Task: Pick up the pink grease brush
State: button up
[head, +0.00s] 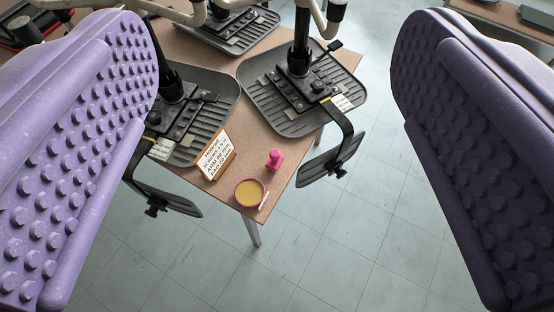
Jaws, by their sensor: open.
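A small bright pink piece (274,159), with a rounded knob over a wider foot, stands near the front corner of the brown table (228,200). It looks like the grease brush, but its bristles cannot be made out. A round tub (249,193) with a pink rim and yellow contents stands just in front of it. A thin pale pink stick (263,200) is at the tub's right side. My gripper (273,75) has two purple studded fingers, wide apart at the left and right. It is open and empty, with the pink piece well beyond, between the fingers in view.
A framed sign (216,157) stands left of the pink piece. Upturned black chair seats with metal mechanisms and armrests, one (290,116) behind the piece, crowd the table. An armrest (330,158) juts over its right edge. Tiled floor (370,220) is clear at right.

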aim_at(275, 160)
jog(key=i+l, duration=0.1)
jog(key=i, duration=0.35)
jog(key=i+u, duration=0.15)
jog(key=i, duration=0.3)
jog(key=i+l, duration=0.2)
jog(key=i, duration=0.25)
jog(key=u, duration=0.05)
